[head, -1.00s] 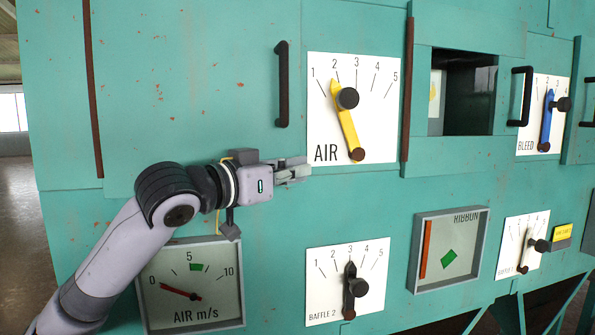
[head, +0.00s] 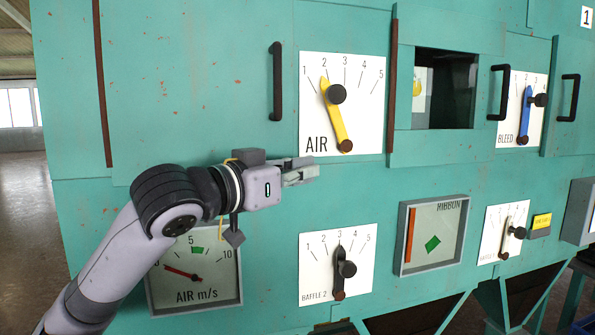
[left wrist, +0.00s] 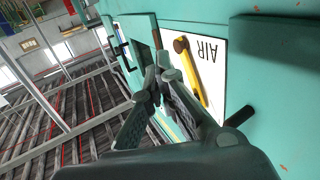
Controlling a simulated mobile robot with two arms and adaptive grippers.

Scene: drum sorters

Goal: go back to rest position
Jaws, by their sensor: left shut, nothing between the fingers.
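My left gripper (head: 302,171) is shut and empty. In the head view it points right, just below the AIR dial plate (head: 367,120). The yellow AIR lever (head: 335,118) with its black knob points near 2, and the gripper is apart from it. In the left wrist view, the closed fingers (left wrist: 158,72) show beside the yellow lever (left wrist: 192,72) and the white AIR plate (left wrist: 212,60). My right gripper is in neither view.
The teal machine front fills most of the head view. Black handles (head: 276,85) stick out from it. The BAFFLE 2 dial (head: 318,265), AIR m/s gauge (head: 205,285), RIBBON gauge (head: 445,240) and BLEED dial (head: 510,125) are on it. Open floor (head: 25,230) lies at the left.

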